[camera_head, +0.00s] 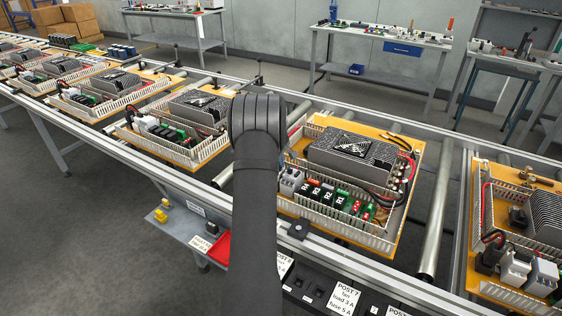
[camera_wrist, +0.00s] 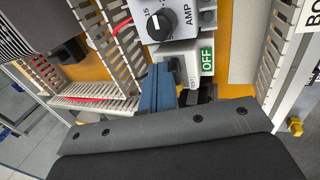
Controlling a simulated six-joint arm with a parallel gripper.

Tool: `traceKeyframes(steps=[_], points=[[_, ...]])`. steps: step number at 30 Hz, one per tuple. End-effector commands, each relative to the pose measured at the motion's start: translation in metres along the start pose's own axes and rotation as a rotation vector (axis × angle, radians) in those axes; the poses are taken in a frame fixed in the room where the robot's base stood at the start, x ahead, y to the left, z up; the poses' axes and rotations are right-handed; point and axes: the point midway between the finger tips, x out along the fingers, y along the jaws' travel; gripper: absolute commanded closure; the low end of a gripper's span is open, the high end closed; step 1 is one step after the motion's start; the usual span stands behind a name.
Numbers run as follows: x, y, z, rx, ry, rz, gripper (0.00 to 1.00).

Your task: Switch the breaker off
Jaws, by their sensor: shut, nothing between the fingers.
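The breaker (camera_wrist: 178,50) is a light grey block in the wrist view, with a black round dial (camera_wrist: 160,24) marked in amps. A green OFF label (camera_wrist: 207,60) and a small TEST marking show on its lower part. My gripper (camera_wrist: 160,72) is shut and empty, its blue-grey fingers reaching up against or just in front of the breaker's lower face. I cannot tell whether they touch it. The breaker's lever is not clearly visible behind the fingers. In the head view my arm hides the gripper; grey blocks (camera_head: 290,181) show just right of the arm.
An orange panel (camera_head: 405,195) carries a power supply (camera_head: 350,150), relays (camera_head: 325,193) and wires. Other panels line the roller conveyor. A red tray (camera_head: 217,248) sits below.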

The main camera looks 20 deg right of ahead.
Motion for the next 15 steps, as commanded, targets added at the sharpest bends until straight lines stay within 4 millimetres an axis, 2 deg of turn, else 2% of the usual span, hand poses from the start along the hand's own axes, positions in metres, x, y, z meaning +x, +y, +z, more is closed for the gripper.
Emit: traceKeyframes(steps=[10,15], points=[[0.002,0.005,0.0,0.0,0.0,-0.001,1.0],[-0.01,0.009,0.0,0.0,0.0,0.001,1.0]])
